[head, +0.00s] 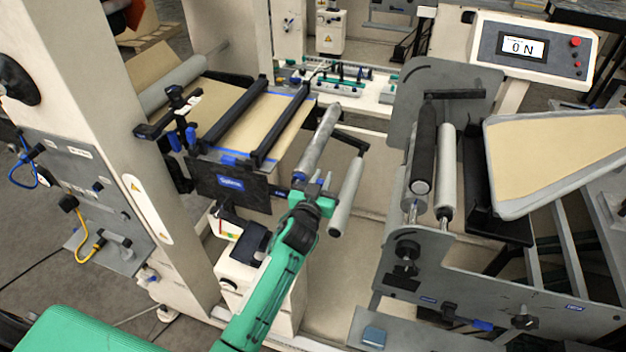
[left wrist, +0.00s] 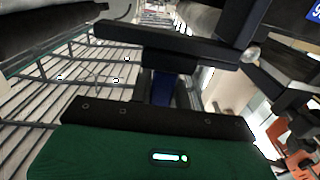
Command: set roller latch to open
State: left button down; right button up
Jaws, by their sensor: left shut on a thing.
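My left gripper (head: 314,184) reaches in from below, at the near end of the grey roller (head: 320,140) in the middle of the machine. It is shut on a small blue part, which I take to be the roller latch; the fingers hide most of it. In the left wrist view a blue piece (left wrist: 163,88) shows in front of the green gripper body, below a black bar (left wrist: 180,47). Whether the latch stands open or closed cannot be told. My right gripper is not in view.
A second pale roller (head: 347,195) hangs just right of the gripper. A web table with black bars (head: 230,120) lies to the left. A dark roller (head: 424,150) and a side plate stand to the right. A force display (head: 522,46) reads 0 N.

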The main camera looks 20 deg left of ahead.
pick_arm(q)
jog(key=d, duration=0.2)
jog(key=shift+d+b, duration=0.35)
jog(key=shift+d, duration=0.05)
jog(key=c, duration=1.3)
grip_release()
jog(key=shift+d, duration=0.2)
jog(key=shift+s+a, duration=0.1)
jog(key=shift+s, duration=0.05)
jog(key=shift+s+a+b, duration=0.15)
jog(key=shift+s+b, duration=2.05)
jog(key=shift+s, duration=4.65)
